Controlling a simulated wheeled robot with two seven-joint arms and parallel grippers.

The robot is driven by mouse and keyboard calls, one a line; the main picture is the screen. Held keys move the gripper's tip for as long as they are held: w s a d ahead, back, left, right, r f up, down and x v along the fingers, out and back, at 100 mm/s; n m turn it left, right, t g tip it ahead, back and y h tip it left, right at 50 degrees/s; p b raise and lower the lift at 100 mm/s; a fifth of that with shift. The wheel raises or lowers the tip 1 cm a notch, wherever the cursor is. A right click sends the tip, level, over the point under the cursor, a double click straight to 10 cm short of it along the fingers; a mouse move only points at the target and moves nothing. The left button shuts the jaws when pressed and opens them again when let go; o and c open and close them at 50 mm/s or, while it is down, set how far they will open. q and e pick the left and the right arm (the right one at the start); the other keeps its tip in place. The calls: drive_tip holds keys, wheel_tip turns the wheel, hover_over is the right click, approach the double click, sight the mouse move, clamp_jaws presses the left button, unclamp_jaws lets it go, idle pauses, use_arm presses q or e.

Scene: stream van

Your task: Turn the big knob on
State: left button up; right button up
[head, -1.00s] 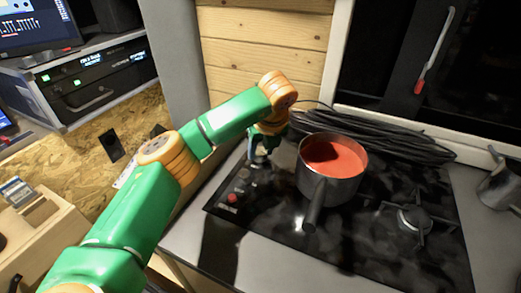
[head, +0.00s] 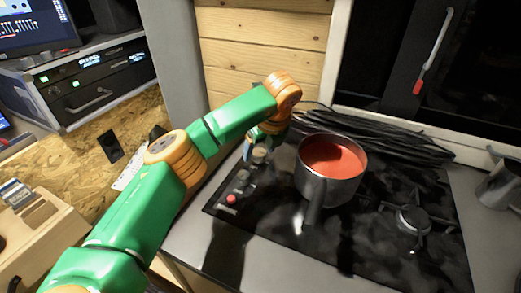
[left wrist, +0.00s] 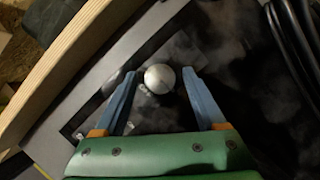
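A round, pale knob (left wrist: 160,78) shows in the left wrist view between the two blue fingers of my left gripper (left wrist: 159,72). The fingers are open, one on each side of it, with a small gap on both sides. In the head view my left gripper (head: 256,142) is at the back left corner of the black stove (head: 285,250), partly hidden by my own wrist. Knobs (head: 243,176) run along the stove's left edge, with a red one (head: 232,198) nearest the front. I cannot tell their settings. My right gripper is not in view.
A wooden wall (head: 265,45) is close behind my gripper. A metal jug (head: 497,185) stands at right.

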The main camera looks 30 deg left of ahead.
sight(265, 168)
use_arm(q)
drive_tip(key=v, duration=0.7)
drive_tip(key=shift+b, duration=0.3)
